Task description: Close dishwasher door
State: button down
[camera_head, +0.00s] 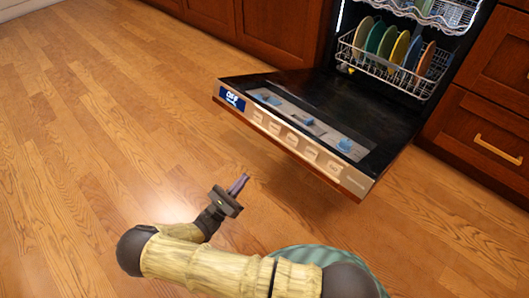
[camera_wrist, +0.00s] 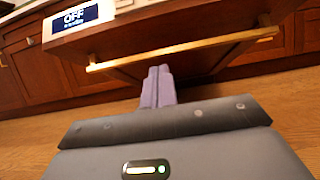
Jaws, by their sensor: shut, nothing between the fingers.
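The dishwasher door (camera_head: 325,120) is folded down, open, and sticks out from the dishwasher at about level. Its front edge carries a control strip with a display (camera_head: 232,98) reading OFF. My gripper (camera_head: 238,184) is shut and empty, in front of the door and to the left of its middle, apart from it and low above the floor. In the wrist view my gripper (camera_wrist: 158,86) points at the door's outer face (camera_wrist: 190,45), where a long handle bar (camera_wrist: 190,48) runs across. The fingertips show below the bar; I cannot tell the exact gap.
A lower rack (camera_head: 395,65) with several coloured plates stands inside the dishwasher, under an upper rack (camera_head: 450,12). Wooden cabinets (camera_head: 280,28) flank it, with a gold drawer handle (camera_head: 498,149) on the right. The wood floor (camera_head: 110,120) to the left is clear.

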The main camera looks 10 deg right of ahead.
jog(key=shift+w+d+r, duration=0.1)
jog(key=shift+r, duration=0.05)
jog(key=a+r+p+x, duration=0.1)
jog(key=r+p+x, duration=0.1)
jog(key=x, duration=1)
jog(key=shift+d+r+p, duration=0.25)
jog(key=shift+r+p, duration=0.1)
jog(key=shift+p, duration=0.25)
jog(key=shift+r, duration=0.15)
